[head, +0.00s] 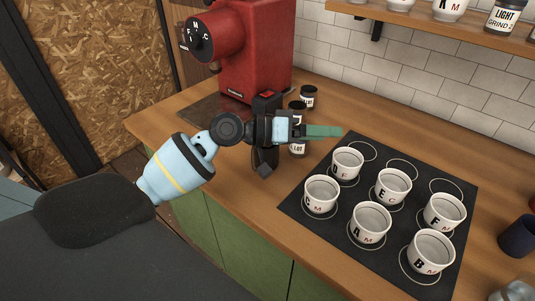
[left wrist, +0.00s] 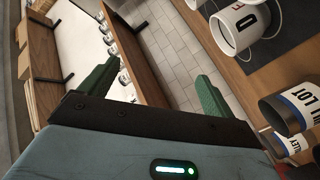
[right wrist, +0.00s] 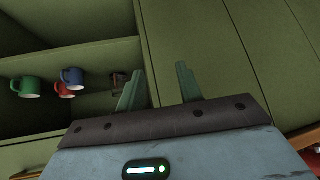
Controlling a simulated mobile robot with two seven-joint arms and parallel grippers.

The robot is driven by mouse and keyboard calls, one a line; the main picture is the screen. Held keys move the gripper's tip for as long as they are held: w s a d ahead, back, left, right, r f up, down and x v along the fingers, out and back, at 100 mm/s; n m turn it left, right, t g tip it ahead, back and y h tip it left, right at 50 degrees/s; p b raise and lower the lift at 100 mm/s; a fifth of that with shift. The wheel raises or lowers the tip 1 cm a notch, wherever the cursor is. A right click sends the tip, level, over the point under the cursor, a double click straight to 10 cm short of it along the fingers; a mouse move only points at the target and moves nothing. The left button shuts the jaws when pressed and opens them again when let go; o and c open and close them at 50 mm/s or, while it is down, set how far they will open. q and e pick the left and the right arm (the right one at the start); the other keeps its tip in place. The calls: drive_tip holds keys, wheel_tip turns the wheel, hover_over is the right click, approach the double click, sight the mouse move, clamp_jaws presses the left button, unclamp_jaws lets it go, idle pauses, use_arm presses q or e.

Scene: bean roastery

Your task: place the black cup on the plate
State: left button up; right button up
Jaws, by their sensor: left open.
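A dark, cup-like vessel (head: 518,238) stands on the wooden counter at the right edge of the head view; I cannot tell whether it is black or dark blue. No plate is recognizable in any view. My left gripper (head: 322,131) is open and empty above the counter, near the dark mat's far left corner and well left of the dark vessel. Its two green fingers stand apart in the left wrist view (left wrist: 158,85). My right gripper (right wrist: 158,85) has its fingers apart, empty, before green cabinet fronts; the head view does not show it.
Several white lettered cups stand on a black mat (head: 297,207). Small labelled jars (head: 308,97) stand behind the left gripper, beside a red grinder (head: 262,45). A wall shelf (head: 430,22) holds cups. Green (right wrist: 27,87), blue (right wrist: 73,77) and red (right wrist: 64,92) mugs are in an open cabinet.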

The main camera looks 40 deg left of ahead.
sight(266, 152)
use_arm(q)
drive_tip(key=s+a+f+m+t+y+b, duration=0.1)
drive_tip(key=a+f+m+y, duration=0.2)
drive_tip(key=m+y, duration=0.4)
drive_tip(key=s+a+f+m+t+y+b, duration=0.1)
drive_tip(key=a+f+m+y, duration=0.3)
drive_tip(key=m+y, duration=0.4)
drive_tip(key=s+a+f+m+t+y+b, duration=0.1)
drive_tip(key=s+a+f+m+t+y, duration=0.1)
drive_tip(key=m+y, duration=0.6)
drive_tip(key=shift+s+a+f+m+t, duration=0.15)
drive_tip(key=shift+a+f+m, duration=0.3)
drive_tip(key=shift+m, duration=0.55)
drive_tip(key=shift+s+a+f+m+t, duration=0.15)
drive_tip(key=shift+a+f+m, duration=0.25)
drive_tip(key=shift+m, duration=0.6)
drive_tip(key=shift+r+x, duration=0.25)
drive_tip(key=shift+x, duration=0.95)
drive_tip(key=shift+p+x, duration=0.3)
drive_tip(key=shift+x, duration=2.55)
drive_tip(key=shift+f, duration=0.1)
use_arm(e)
drive_tip(key=f, duration=0.1)
drive_tip(key=s+f, duration=0.1)
drive_tip(key=f, duration=0.1)
drive_tip(key=shift+s+a+g, duration=0.1)
drive_tip(key=shift+s+g, duration=0.1)
drive_tip(key=shift+g, duration=0.1)
use_arm(q)
drive_tip(key=shift+c, duration=0.4)
